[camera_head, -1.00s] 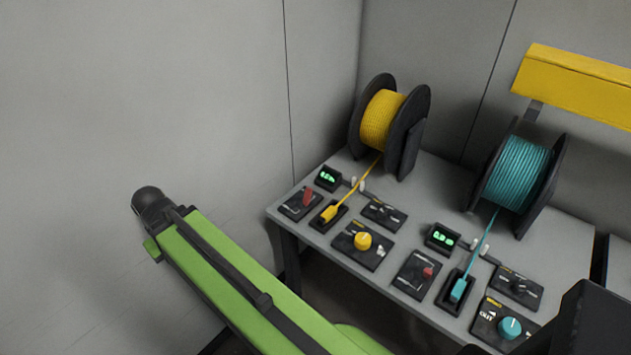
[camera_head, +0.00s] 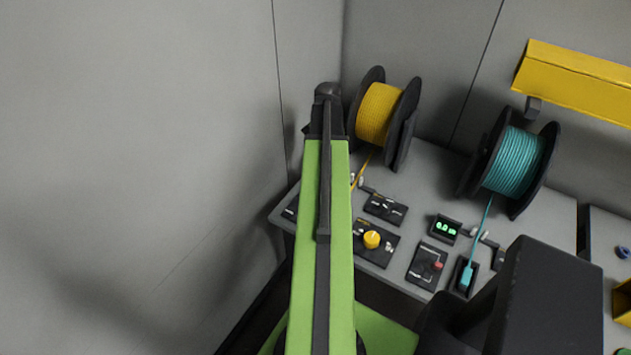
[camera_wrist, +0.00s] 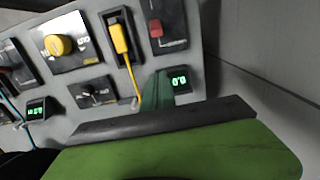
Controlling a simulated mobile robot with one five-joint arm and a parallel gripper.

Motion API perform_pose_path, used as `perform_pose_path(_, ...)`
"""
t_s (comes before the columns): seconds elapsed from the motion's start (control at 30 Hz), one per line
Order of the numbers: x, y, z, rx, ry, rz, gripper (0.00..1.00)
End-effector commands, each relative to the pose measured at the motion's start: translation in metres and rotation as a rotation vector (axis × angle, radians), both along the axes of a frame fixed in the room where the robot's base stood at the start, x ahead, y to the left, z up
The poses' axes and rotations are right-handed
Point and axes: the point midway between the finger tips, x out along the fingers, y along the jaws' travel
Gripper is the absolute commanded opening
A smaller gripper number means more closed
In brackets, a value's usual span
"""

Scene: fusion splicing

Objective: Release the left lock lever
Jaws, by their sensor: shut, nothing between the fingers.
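The left lock lever is a small red lever (camera_wrist: 155,28) on a dark panel (camera_wrist: 172,40) at the top of the wrist view. In the head view only a corner of its panel (camera_head: 290,212) shows; my green arm hides the lever. My gripper (camera_wrist: 157,88) shows in the wrist view as a dark green finger part, shut and empty. It appears beside the yellow cable and the left display, below the lever in the picture and apart from it. In the head view the gripper is hidden behind my arm.
A yellow knob (camera_head: 372,239) and a yellow reel (camera_head: 376,113) are at the left station. The yellow connector (camera_wrist: 119,38) lies beside the lever panel. At the right station are a teal reel (camera_head: 515,162) and another red lever (camera_head: 437,266). The wall (camera_head: 150,150) is close on the left.

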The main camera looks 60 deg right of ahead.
Motion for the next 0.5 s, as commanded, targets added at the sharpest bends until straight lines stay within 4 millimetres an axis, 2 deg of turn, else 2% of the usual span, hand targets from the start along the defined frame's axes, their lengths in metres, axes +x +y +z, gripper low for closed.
perform_pose_path(0.27, -0.003, -0.002, -0.006, 0.000, 0.000, -0.004, 0.00)
perform_pose_path(0.37, -0.004, -0.002, -0.017, 0.000, 0.000, -0.005, 0.00)
perform_pose_path(0.5, -0.004, -0.002, -0.042, 0.000, 0.000, -0.005, 0.00)
